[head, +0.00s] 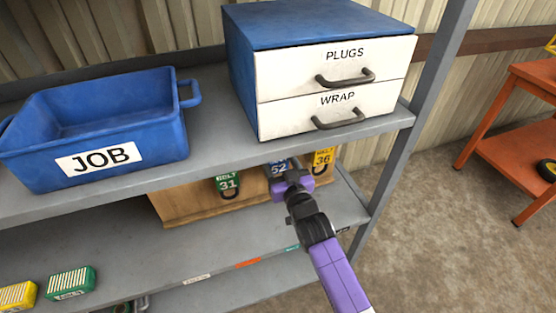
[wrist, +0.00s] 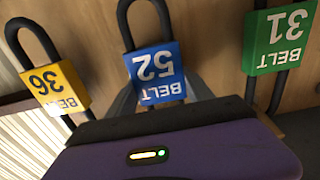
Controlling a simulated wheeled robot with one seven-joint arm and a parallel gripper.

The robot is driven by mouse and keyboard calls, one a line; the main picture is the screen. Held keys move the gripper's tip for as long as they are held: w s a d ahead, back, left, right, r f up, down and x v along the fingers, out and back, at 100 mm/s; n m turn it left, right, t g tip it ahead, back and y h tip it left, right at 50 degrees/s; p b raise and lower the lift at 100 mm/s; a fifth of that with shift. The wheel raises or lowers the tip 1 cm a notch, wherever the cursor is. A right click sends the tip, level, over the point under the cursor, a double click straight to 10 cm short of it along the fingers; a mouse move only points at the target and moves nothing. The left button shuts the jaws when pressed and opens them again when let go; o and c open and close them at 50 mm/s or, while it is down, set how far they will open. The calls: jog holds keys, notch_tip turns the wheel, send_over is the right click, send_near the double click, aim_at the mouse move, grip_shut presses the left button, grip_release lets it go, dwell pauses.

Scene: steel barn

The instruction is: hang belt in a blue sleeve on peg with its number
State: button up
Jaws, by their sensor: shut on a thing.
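The belt in a blue sleeve (wrist: 155,72), marked 52, is a black loop; its sleeve also shows in the head view (head: 277,169), partly covered by my gripper (head: 289,182). My gripper is shut on this belt, with grey fingers beside the sleeve in the wrist view, where the lettering is upside down. The belt is close in front of a wooden board (head: 190,201) under the upper shelf. The belt in a green sleeve marked 31 (head: 228,184) is to its left and the belt in a yellow sleeve marked 36 (head: 323,158) to its right. The pegs and their numbers are hidden.
A blue JOB bin (head: 95,125) and a drawer unit (head: 330,80) marked PLUGS and WRAP stand on the upper shelf (head: 210,145), above my gripper. A grey post (head: 415,125) rises at the right. Yellow and green boxes (head: 68,283) are on the lower shelf at left.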

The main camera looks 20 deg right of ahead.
jog(key=shift+f, duration=0.15)
jog(key=shift+f+b, duration=0.4)
jog(key=shift+b, duration=0.15)
dwell(0.4)
jog(key=o, duration=1.5)
